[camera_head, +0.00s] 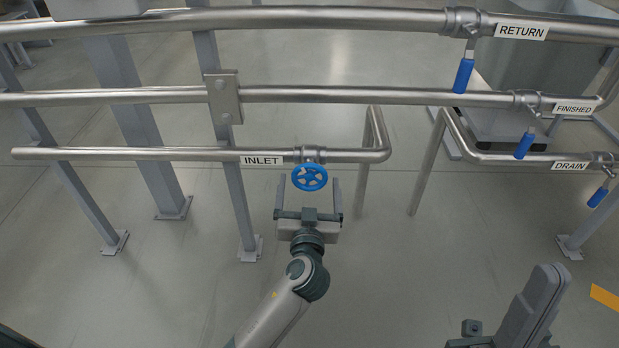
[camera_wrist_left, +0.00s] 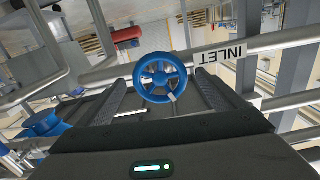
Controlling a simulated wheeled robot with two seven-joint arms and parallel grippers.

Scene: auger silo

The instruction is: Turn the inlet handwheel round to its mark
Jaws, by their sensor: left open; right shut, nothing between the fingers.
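The blue inlet handwheel (camera_head: 310,178) hangs below a valve on the lowest left pipe, beside the INLET label (camera_head: 261,160). My left gripper (camera_head: 309,182) is open, with one finger on each side of the wheel. In the left wrist view the handwheel (camera_wrist_left: 160,77) sits centred between the two finger ends; I cannot tell whether they touch it. A small pale bar (camera_wrist_left: 173,98) shows at its lower rim; I cannot tell if this is the mark. My right gripper (camera_head: 548,275) is shut and empty at the lower right, far from the wheel.
Horizontal pipes (camera_head: 130,96) on grey posts (camera_head: 228,160) run behind and above the wheel. Blue lever handles stand at RETURN (camera_head: 463,75), FINISHED (camera_head: 524,145) and DRAIN (camera_head: 598,197). The floor between my arms is clear.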

